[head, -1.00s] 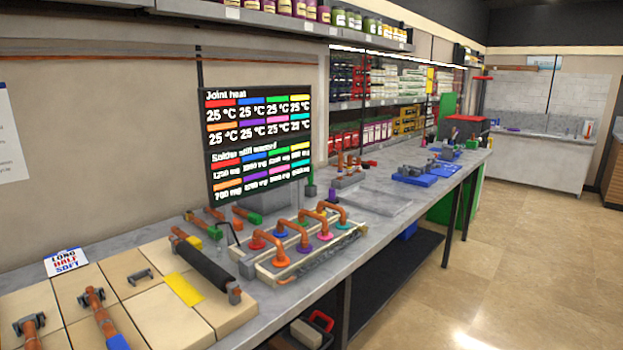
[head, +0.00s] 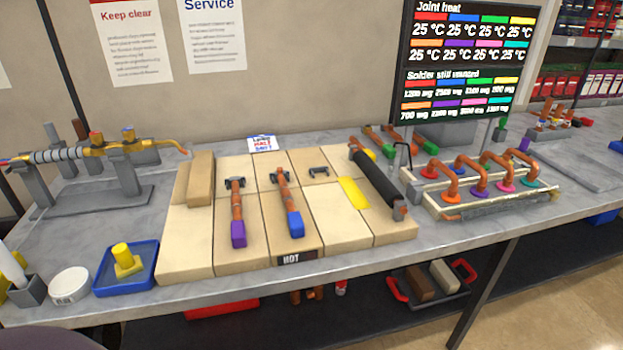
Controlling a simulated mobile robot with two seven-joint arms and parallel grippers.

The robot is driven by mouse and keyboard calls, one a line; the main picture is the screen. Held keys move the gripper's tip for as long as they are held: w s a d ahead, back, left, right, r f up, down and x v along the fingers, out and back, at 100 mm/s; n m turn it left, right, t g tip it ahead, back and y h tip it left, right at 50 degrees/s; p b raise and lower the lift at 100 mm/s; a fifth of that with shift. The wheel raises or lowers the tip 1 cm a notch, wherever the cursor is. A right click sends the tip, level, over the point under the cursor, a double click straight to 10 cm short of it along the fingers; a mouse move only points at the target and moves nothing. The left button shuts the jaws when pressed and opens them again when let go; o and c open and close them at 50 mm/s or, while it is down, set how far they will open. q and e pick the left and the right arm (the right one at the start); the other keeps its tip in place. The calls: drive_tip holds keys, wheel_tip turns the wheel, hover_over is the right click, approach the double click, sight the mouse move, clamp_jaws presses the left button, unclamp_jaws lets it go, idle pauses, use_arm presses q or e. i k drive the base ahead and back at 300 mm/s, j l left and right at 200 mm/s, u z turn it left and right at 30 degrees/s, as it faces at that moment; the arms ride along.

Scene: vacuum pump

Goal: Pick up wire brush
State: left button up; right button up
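I cannot clearly make out a wire brush in the head view. Neither of my grippers is in view. The grey bench (head: 345,262) holds pale fire bricks (head: 330,226) with two copper pieces on them, one with a purple end (head: 238,232) and one with a blue end (head: 295,224). A long black cylinder (head: 376,178) lies at the bricks' right side. A blue tray (head: 104,290) at the front left holds a yellow object (head: 126,261).
A torch on a grey stand (head: 95,185) is at the left. A white round tin (head: 70,284) sits beside the blue tray. Looped copper pipes (head: 480,180) stand at the right. A red-handled tray (head: 435,293) is on the dark lower shelf.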

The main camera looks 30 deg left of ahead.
sight(504, 121)
drive_tip(key=z, duration=0.6)
drive_tip(key=i+l+z, duration=0.15)
drive_tip(key=z, duration=0.35)
drive_tip(key=i+z, duration=0.35)
drive_tip(key=z, duration=0.15)
drive_tip(key=i, duration=2.7)
drive_tip(key=i+l+u, duration=0.15)
drive_tip(key=i, duration=0.45)
drive_tip(key=i+u, duration=0.15)
drive_tip(key=i, duration=0.4)
drive_tip(key=l+u, duration=0.1)
drive_tip(key=u, duration=2.75)
